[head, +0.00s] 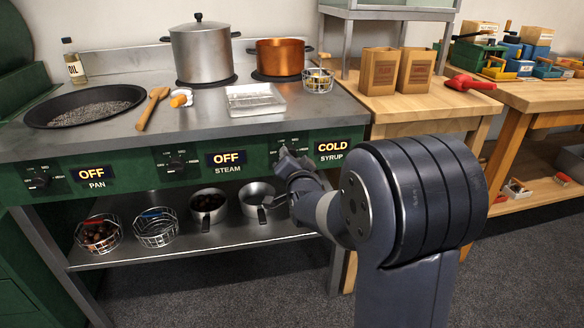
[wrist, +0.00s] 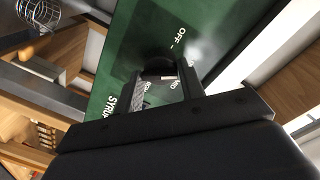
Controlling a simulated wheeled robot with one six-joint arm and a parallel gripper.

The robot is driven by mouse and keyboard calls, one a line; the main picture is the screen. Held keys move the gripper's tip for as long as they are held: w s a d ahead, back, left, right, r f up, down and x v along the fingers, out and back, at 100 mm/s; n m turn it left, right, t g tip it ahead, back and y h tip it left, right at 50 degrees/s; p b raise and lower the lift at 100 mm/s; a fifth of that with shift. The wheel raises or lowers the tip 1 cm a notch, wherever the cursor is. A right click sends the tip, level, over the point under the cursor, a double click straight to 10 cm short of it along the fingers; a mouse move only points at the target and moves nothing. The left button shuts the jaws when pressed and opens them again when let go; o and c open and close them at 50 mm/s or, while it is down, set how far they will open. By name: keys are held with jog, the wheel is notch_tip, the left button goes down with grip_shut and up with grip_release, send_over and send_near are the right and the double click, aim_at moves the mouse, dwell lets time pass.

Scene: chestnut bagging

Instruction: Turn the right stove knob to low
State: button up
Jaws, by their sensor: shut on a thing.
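The right stove knob is on the green front panel (head: 241,150), left of the syrup display (head: 332,147) that reads COLD. In the head view my gripper (head: 284,155) is at this knob and hides most of it. In the wrist view the dark knob (wrist: 157,66) sits between the two fingers of my gripper (wrist: 160,80), which are shut on it. Dial lettering and OFF show on the panel around it; the knob's exact setting is hard to read. A copper pot (head: 280,57) stands on the burner above.
The pan knob (head: 40,181) and steam knob (head: 177,162) are further left; both displays read OFF. A steel pot (head: 201,52) and a wire basket (head: 318,80) stand on the stove top. Saucepans (head: 208,205) and baskets sit on the shelf below, close to my arm.

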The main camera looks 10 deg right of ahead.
jog(key=shift+r+m+b, duration=0.15)
jog(key=shift+m+b, duration=0.15)
jog(key=shift+m, duration=0.2)
jog(key=o, duration=0.9)
jog(key=shift+a, duration=0.1)
jog(key=shift+o, duration=0.2)
jog(key=s+p, duration=0.1)
jog(key=s, duration=0.9)
jog(key=shift+s+a+r+p, duration=0.15)
jog(key=shift+s+r+p, duration=0.1)
jog(key=shift+s+p, duration=0.1)
jog(key=w+b, duration=0.1)
jog(key=w, duration=0.9)
jog(key=shift+w+d+f, duration=0.25)
jog(key=shift+w+f, duration=0.1)
jog(key=shift+w, duration=0.05)
